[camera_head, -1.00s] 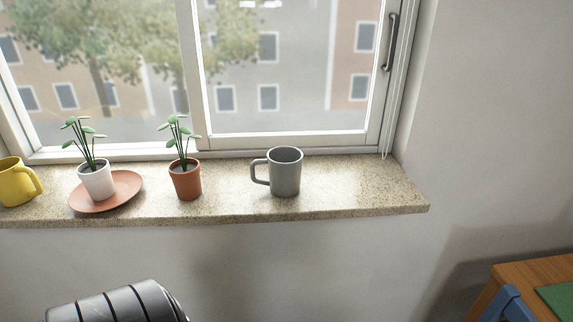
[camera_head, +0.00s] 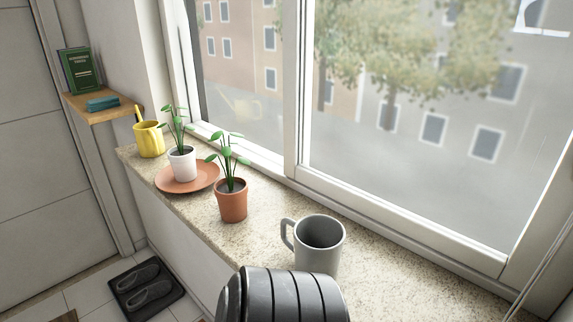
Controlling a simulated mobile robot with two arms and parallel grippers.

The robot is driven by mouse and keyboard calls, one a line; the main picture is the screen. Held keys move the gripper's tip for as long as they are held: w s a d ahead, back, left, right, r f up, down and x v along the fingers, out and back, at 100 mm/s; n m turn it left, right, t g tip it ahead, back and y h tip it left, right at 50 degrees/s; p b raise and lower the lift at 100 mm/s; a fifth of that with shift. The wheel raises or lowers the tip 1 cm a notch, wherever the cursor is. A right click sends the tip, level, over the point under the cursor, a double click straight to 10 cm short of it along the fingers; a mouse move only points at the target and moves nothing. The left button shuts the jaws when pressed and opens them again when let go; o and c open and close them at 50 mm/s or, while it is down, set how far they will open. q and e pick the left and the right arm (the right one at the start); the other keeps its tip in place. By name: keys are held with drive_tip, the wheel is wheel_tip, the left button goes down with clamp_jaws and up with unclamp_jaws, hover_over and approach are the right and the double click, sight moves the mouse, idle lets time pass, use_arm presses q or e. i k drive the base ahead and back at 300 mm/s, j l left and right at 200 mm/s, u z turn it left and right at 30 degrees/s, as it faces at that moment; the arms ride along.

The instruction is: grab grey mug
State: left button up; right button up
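The grey mug (camera_head: 321,246) stands upright on the speckled stone windowsill (camera_head: 384,284). Its handle points left, and its opening faces up. A dark ribbed part of my own arm shows at the bottom centre, in front of the mug, and hides a bit of the mug's lower part. I cannot tell which arm it belongs to. Neither gripper is in view.
A terracotta pot (camera_head: 231,205) with a plant stands left of the mug. Beyond it are a white pot (camera_head: 182,164) on an orange saucer (camera_head: 209,178) and a yellow mug (camera_head: 150,140). The window (camera_head: 400,120) borders the sill. A wooden shelf (camera_head: 105,107) juts out at left.

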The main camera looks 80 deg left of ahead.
sight(318, 246)
drive_tip(key=u, duration=2.3)
